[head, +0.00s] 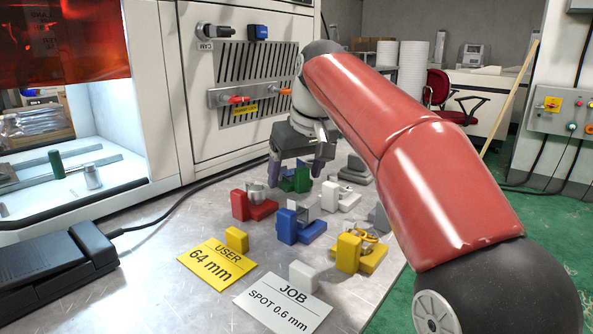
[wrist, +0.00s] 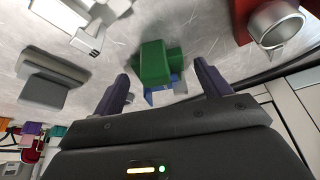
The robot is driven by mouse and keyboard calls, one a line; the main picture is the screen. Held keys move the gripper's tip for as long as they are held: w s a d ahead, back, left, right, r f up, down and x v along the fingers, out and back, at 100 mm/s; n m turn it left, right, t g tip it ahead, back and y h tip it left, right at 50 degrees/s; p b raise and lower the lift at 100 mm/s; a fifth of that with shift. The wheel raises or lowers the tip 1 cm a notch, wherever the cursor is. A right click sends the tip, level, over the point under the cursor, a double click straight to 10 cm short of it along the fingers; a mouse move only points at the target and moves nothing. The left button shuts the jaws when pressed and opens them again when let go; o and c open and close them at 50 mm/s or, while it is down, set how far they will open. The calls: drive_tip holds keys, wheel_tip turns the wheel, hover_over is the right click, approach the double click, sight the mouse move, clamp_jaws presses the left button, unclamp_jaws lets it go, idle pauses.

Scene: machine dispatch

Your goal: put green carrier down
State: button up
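The green carrier (head: 300,182) stands on the metal bench top (head: 200,215), behind the other carriers in the head view. A small blue part shows beside its green block. In the wrist view the green carrier (wrist: 154,64) lies ahead of and between my fingertips. My gripper (head: 296,176) is low over the bench, its fingers spread on either side of the carrier. In the wrist view my gripper (wrist: 163,84) is open, with a visible gap between each finger and the green block. The carrier's underside is hidden.
A red carrier (head: 240,205), blue carrier (head: 287,225), yellow carrier (head: 348,252) and white carrier (head: 329,196) stand close by, with grey ones to the right. A machine (head: 190,130) stands behind.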

drive_tip(key=p+v, duration=0.4)
drive_tip(key=v, duration=0.8)
